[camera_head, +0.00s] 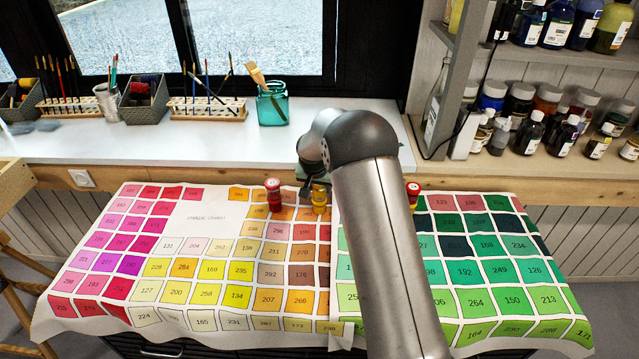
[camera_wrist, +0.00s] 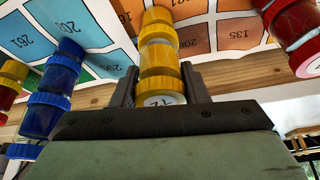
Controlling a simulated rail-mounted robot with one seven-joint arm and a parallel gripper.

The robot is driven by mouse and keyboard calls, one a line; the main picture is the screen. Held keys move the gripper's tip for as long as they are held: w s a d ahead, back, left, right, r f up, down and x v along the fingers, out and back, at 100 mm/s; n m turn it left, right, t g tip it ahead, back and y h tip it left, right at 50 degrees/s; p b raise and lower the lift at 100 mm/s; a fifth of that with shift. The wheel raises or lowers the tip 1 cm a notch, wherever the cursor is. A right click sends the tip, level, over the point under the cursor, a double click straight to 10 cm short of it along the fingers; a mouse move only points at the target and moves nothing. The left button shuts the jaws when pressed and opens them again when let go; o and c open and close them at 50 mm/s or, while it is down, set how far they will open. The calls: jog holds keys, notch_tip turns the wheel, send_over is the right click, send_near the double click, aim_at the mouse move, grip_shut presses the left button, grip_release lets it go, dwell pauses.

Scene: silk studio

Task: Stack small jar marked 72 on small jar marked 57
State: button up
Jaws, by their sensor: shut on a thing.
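My gripper (camera_wrist: 160,88) is shut on a small yellow jar (camera_wrist: 158,62) whose pale lid top reads 72, upside down in the wrist view. Directly below it, in line, is another small yellow jar (camera_wrist: 157,17); its number does not show, and I cannot tell whether the two touch. In the head view the yellow jars (camera_head: 319,198) show as one upright column on the chart's far part, left of my arm. My gripper is mostly hidden there behind my arm.
A red jar stack (camera_head: 273,192) stands left of the yellow column; it also shows at right in the wrist view (camera_wrist: 296,22). A blue jar stack (camera_wrist: 52,92) stands on the other side, hidden in the head view. A red-capped yellow stack (camera_head: 413,192) is farther right.

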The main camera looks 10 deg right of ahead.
jog(key=shift+f+b, duration=0.55)
jog(key=shift+f, duration=0.05)
dwell(0.3)
jog(key=o, duration=1.1)
jog(key=b+v, duration=0.2)
jog(key=v, duration=1.4)
jog(key=s+f+n+g, duration=0.1)
jog(key=s, duration=1.2)
jog(key=s+d+f+n+g+y, duration=0.1)
jog(key=s+n, duration=0.1)
jog(key=s, duration=1.1)
jog(key=s+f+n+g+y, duration=0.1)
jog(key=s+n, duration=0.1)
jog(key=s, duration=1.1)
jog(key=shift+s+d+g, duration=0.3)
jog(key=shift+g, duration=0.1)
